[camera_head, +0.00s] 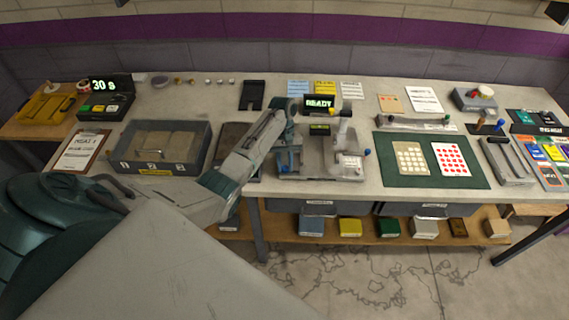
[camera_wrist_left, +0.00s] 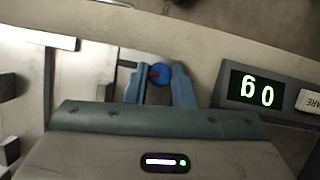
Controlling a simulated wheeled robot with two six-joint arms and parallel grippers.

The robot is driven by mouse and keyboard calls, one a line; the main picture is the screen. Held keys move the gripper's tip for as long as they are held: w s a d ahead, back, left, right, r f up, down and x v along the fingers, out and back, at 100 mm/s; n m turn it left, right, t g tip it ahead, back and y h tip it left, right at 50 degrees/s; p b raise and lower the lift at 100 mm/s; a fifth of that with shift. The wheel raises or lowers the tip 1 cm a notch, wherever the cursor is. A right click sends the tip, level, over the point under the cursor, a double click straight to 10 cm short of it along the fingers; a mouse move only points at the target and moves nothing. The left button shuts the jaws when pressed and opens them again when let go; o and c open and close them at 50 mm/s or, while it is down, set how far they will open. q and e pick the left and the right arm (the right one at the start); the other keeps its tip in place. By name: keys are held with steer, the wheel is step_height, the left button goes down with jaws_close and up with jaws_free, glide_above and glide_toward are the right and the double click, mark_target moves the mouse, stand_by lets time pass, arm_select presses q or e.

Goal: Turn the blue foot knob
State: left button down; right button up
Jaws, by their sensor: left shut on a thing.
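The blue foot knob (camera_wrist_left: 160,73) is round and has a red mark on its face. It shows in the left wrist view between the two blue-grey fingers of my left gripper (camera_wrist_left: 160,82), which is shut on it. In the head view my left gripper (camera_head: 288,160) is at the left side of the grey weighing device (camera_head: 322,172), and the knob there is hidden or too small to make out. A second blue knob (camera_head: 367,153) is at the device's right side. My right gripper is in neither view.
A small display (camera_wrist_left: 257,90) beside the gripper reads 0 g, upside down. A grey open box (camera_head: 160,167) stands left of my arm. A green mat (camera_head: 425,181) with two cards lies to the right. A lit READY sign (camera_head: 320,103) stands behind the device.

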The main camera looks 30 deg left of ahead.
arm_select(q)
steer(key=shift+m, duration=0.6)
steer(key=shift+y, duration=0.3)
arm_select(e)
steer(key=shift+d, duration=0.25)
arm_select(q)
steer(key=c, duration=1.2)
jaws_free()
steer(key=shift+c, duration=0.2)
